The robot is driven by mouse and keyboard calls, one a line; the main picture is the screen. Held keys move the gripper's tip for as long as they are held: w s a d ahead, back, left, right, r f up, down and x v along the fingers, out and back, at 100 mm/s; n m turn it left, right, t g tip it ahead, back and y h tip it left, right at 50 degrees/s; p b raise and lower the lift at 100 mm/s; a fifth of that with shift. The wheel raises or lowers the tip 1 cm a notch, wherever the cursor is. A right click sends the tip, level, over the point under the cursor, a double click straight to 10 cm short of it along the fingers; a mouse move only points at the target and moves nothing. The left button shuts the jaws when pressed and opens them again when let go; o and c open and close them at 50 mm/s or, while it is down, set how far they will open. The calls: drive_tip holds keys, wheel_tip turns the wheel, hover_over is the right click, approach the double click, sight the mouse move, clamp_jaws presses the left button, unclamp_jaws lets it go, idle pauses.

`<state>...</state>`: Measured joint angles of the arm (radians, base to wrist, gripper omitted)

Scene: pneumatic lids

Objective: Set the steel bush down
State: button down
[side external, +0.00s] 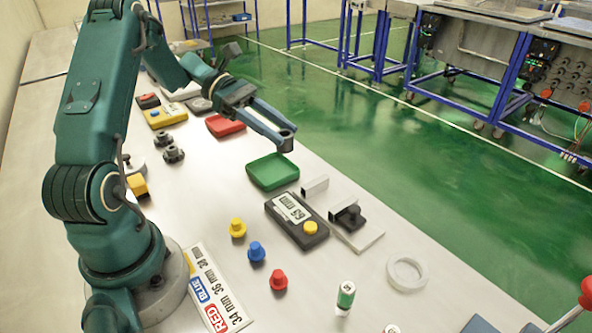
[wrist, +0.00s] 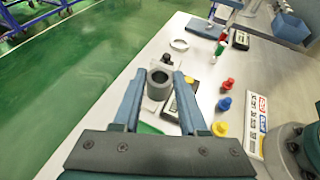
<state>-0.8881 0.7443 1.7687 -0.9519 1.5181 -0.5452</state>
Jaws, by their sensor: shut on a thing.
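My gripper (side external: 278,139) is shut on the steel bush (wrist: 159,84), a short grey cylinder with a dark round bore facing the wrist camera. The bush sits between the two fingertips, and in the side view it shows as a dark grey end piece (side external: 286,144). It is held up in the air, above and slightly right of the green tray (side external: 272,172). A red tray (side external: 225,126) lies farther back. A dark gauge (side external: 282,222) reading 66 mm, with a yellow button, lies in front of the green tray.
A metal fixture with a black knob (side external: 349,216) stands right of the gauge. Yellow (side external: 237,229), blue (side external: 256,252) and red (side external: 278,280) lids stand near a size chart (side external: 212,288). A white ring (side external: 407,274) and a green-white cylinder (side external: 345,296) are nearer the front.

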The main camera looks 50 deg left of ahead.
drive_tip(key=x, duration=0.3)
drive_tip(key=f+x, duration=0.1)
drive_tip(key=x, duration=0.7)
drive_tip(key=shift+w+a+f, duration=0.15)
drive_tip(key=shift+a+f, duration=0.15)
drive_tip(key=shift+a, duration=0.1)
drive_tip(key=shift+f, duration=1.9)
drive_tip(key=shift+f, duration=0.1)
drive_tip(key=shift+c, duration=2.2)
unclamp_jaws()
